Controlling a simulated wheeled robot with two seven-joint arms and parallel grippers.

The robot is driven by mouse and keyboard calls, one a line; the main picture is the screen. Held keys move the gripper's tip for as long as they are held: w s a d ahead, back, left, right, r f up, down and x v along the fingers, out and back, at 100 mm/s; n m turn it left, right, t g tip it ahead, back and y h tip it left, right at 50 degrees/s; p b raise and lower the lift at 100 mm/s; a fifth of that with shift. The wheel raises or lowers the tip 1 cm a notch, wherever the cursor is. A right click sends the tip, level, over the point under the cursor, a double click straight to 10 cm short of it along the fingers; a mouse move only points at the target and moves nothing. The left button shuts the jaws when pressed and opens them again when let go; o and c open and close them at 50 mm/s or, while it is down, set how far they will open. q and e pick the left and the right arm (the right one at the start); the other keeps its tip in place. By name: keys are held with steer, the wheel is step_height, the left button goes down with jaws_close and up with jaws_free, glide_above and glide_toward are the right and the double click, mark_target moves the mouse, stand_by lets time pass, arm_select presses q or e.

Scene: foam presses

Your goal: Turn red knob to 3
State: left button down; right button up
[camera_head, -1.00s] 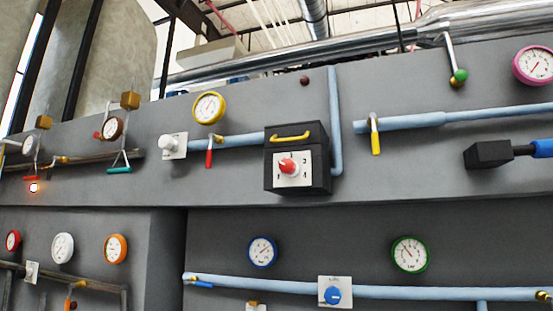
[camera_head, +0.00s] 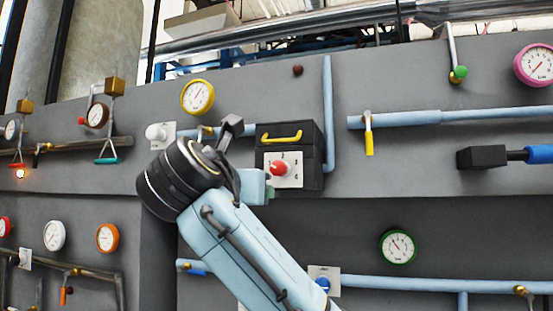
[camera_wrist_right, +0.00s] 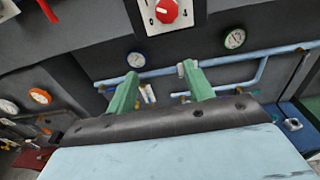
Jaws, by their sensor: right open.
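The red knob (camera_head: 279,168) sits on a white plate with dark numerals (camera_head: 295,179), on the front of a black box (camera_head: 312,177) with a yellow handle. Which numeral it points at is too small to tell. In the right wrist view the red knob (camera_wrist_right: 166,12) is at the top edge, on its white plate. My right gripper (camera_wrist_right: 160,82) is open and empty, its two green fingers apart and below the knob in that picture. In the head view my right arm stands just left of the box; its fingertips are not clearly seen there. My left gripper is not in view.
A yellow gauge (camera_head: 197,97) and a white knob (camera_head: 156,132) are left of the box. A light blue vertical pipe (camera_head: 328,110) runs along its right side. A yellow-handled valve (camera_head: 368,134) is further right. The wall between pipe and valve is clear.

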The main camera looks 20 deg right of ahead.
glide_toward(277, 169)
steer(key=a+v, duration=0.1)
steer(key=v, duration=0.2)
steer(key=shift+n+h, duration=0.3)
steer(key=shift+h, duration=0.1)
steer(key=p+x, duration=0.7)
steer(key=x, duration=0.6)
steer(key=shift+w+d+f, duration=0.2)
steer(key=shift+w+d, duration=0.05)
steer(key=shift+d, duration=0.05)
steer(key=c, duration=1)
steer(key=shift+o, duration=0.2)
